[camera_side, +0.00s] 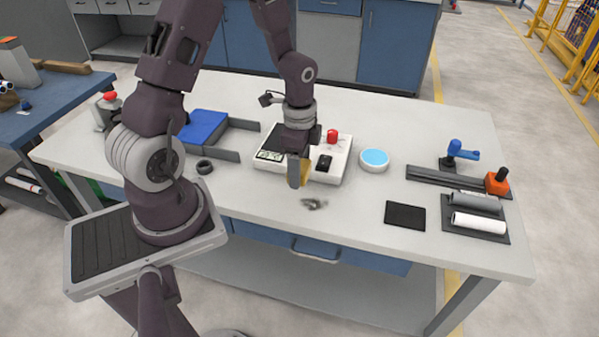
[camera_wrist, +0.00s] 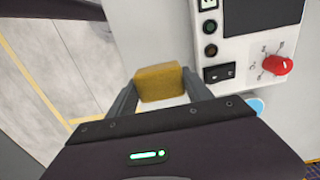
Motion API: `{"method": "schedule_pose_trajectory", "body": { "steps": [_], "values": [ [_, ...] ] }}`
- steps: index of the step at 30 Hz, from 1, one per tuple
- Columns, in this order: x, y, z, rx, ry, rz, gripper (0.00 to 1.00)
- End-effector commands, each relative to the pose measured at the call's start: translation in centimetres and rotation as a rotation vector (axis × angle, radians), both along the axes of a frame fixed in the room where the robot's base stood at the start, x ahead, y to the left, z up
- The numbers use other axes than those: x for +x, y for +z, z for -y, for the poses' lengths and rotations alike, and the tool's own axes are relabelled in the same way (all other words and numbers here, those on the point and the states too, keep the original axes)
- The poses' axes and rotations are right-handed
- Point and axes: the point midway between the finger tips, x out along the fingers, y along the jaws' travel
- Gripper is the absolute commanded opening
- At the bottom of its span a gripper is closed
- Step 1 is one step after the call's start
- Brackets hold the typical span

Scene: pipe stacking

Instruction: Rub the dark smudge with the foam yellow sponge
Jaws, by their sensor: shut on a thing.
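My gripper (camera_side: 299,170) is shut on the yellow sponge. The sponge (camera_wrist: 160,83) sits between the two fingers in the wrist view. In the side view the sponge (camera_side: 304,173) shows at the fingertips, in front of the white control box. The dark smudge (camera_side: 314,203) is a small grey-black mark on the pale table, near its front edge. The sponge is apart from the smudge, above and slightly left of it in the picture. The smudge is not visible in the wrist view.
The white control box (camera_side: 338,172) with a red knob (camera_side: 332,136) stands behind the sponge. A round dish with a blue top (camera_side: 374,159) is to its right. A black pad (camera_side: 405,215) lies right of the smudge. The table around the smudge is clear.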

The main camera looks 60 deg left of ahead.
Motion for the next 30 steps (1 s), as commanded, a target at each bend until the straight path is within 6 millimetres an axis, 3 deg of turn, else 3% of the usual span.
{"method": "schedule_pose_trajectory", "body": {
  "steps": [22,30],
  "values": [
    [0.0,-0.4,0.0,-0.001,0.000,0.001,0.20],
    [0.0,-2.0,0.1,-0.001,0.000,-0.003,0.20]
  ]
}}
